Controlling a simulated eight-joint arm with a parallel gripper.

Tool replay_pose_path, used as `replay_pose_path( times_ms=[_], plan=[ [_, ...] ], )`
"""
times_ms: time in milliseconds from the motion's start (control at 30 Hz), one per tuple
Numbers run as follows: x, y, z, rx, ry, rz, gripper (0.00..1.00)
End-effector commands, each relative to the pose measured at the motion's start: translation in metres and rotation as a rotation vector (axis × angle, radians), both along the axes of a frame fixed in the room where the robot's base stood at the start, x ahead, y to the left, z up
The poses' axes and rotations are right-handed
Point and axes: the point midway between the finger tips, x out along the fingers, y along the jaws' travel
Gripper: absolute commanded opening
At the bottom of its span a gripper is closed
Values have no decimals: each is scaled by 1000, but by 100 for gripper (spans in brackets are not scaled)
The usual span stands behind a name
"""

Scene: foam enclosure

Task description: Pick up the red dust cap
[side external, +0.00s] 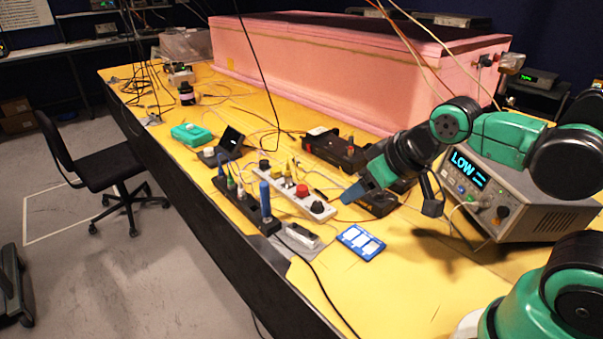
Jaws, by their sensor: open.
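A round red cap (302,190) sits upright on a pale strip (283,188) near the middle of the yellow table. It looks like the red dust cap. Black caps or knobs stand on the same strip, one at each end. My gripper (350,194) hangs just right of the strip, pointing down and left, with bluish fingers. It is open and apart from the red cap, with nothing visible between its fingers. The gap between the fingers is hard to see from this side.
A black strip with upright coloured handles (245,202) stands left of the pale strip. A blue card (360,242) lies in front. A black box (334,150) stands behind, and a meter reading LOW (520,195) is at right. Loose cables cross the table; its front right is clear.

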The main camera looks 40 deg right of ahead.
Motion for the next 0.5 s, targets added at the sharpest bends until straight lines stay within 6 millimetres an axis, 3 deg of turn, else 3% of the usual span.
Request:
replay_pose_path(
  times_ms=[333,500],
  plan=[
    [1,0,0,16,4,-16,51],
    [18,-2,1,202,46,-190,51]
  ],
)
